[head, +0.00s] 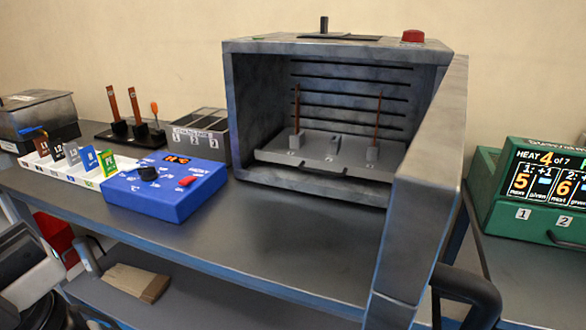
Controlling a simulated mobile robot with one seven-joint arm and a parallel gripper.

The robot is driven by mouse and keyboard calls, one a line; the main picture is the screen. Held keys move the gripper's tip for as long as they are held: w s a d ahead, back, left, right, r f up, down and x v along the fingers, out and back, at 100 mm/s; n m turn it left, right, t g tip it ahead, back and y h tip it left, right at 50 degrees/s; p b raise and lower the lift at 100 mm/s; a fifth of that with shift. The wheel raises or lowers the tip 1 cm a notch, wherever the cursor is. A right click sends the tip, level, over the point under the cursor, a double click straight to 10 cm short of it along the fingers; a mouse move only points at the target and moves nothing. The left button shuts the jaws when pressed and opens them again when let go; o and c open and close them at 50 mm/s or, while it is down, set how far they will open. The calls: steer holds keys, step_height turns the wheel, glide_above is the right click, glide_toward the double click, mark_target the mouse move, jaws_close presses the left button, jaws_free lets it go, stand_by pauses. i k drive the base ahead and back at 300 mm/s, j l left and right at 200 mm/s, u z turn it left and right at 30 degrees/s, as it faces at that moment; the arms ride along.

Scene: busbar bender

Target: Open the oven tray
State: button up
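The grey metal oven (240,120) stands on the bench with its door (425,190) swung open to the right. A black curved bar (475,290) on the door's outer side looks like its handle. Inside, the grey oven tray (285,152) lies low in the cavity, with a dark handle (318,172) along its front edge. Upright holders on the tray carry two thin brown strips (378,118). The tray's front edge is near the oven mouth. Parts of my arm show at the lower left, but I cannot make out my gripper's fingers.
A blue control box (165,185) stands left of the oven, beside a white strip of coloured cards (75,165). A slotted grey box (200,135) is behind. A green display unit (530,200) is at right. Bench in front of the oven (280,245) is clear.

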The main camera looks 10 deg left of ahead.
mark_target(331, 154)
steer(key=i+l+u, duration=0.1)
steer(key=u, duration=0.3)
steer(key=l+u, duration=0.35)
steer(key=i+l+u, duration=0.1)
steer(key=u, duration=0.3)
steer(key=k+l, duration=0.05)
steer(key=l, duration=0.05)
